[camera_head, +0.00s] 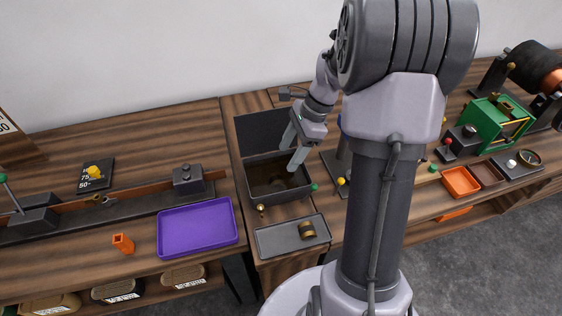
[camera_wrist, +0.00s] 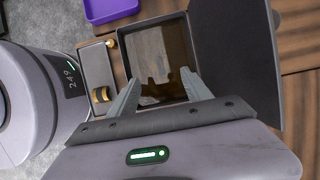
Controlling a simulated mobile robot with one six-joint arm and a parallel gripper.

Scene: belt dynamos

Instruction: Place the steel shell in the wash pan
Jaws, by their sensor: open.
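The wash pan appears to be the dark open box (camera_head: 254,188) on the middle bench, with its dark lid (camera_head: 262,131) raised at the back. In the wrist view its rim (camera_wrist: 191,58) frames a brown, shiny inside. Dark shapes show low in the pan; I cannot tell whether they are the steel shell or reflections. I cannot pick out the shell for sure elsewhere. My gripper (camera_head: 292,154) is open over the pan, and its two spread fingers show in the wrist view (camera_wrist: 160,78) with nothing seen between them.
A grey tray (camera_head: 275,240) with a brass-and-dark cylinder (camera_head: 307,230) lies in front of the pan. A purple tray (camera_head: 197,228) and orange block (camera_head: 123,244) are left. A green knob (camera_head: 315,187) sits at the pan's right. Orange bin (camera_head: 460,182) and green frame (camera_head: 490,128) stand right.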

